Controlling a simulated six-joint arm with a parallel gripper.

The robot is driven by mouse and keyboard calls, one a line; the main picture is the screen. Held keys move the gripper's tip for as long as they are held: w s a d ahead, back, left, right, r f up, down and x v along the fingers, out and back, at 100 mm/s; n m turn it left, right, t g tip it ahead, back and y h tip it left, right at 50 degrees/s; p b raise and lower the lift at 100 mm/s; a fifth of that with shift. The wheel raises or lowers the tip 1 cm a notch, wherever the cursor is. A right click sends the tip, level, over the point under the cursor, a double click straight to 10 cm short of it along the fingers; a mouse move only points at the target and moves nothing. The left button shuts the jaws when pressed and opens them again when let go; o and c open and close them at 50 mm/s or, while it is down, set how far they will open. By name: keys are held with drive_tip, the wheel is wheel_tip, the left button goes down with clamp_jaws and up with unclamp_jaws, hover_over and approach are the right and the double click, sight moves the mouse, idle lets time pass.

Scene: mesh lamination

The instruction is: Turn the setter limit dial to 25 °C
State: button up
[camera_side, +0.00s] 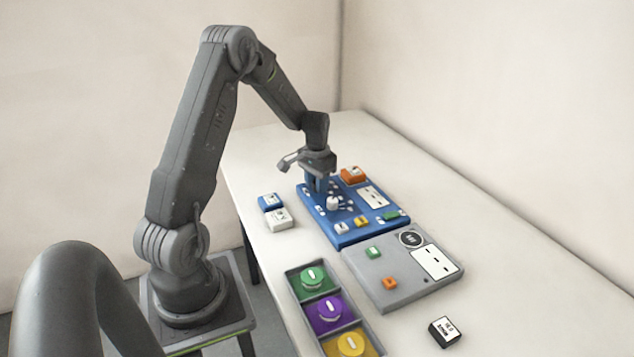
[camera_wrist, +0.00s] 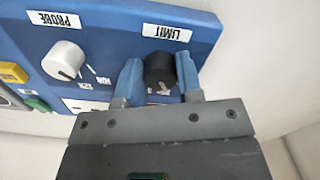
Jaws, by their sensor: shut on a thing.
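The black limit dial (camera_wrist: 159,68) sits on the blue setter panel (camera_wrist: 110,28), beside the upside-down LIMIT label (camera_wrist: 166,33) in the wrist view. My gripper (camera_wrist: 160,74) is shut on the dial, with one blue finger on each side. A pale pointer mark shows on the dial's lower part; the scale around it is mostly hidden, so I cannot read the setting. In the side view my gripper (camera_side: 318,184) is down at the far left corner of the blue panel (camera_side: 342,239), and it hides the dial there.
A white PROBE knob (camera_wrist: 62,61) stands beside the limit dial. A grey panel (camera_side: 400,298) adjoins the blue one. A tray with green, purple and yellow knobs (camera_side: 325,312), small blue (camera_side: 270,202) and white blocks (camera_side: 280,219), and a black block (camera_side: 444,331) lie nearby.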

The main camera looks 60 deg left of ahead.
drive_tip(key=shift+m, duration=1)
drive_tip(key=o, duration=0.9)
wheel_tip(320, 180, up, 14)
drive_tip(key=shift+f, duration=0.1)
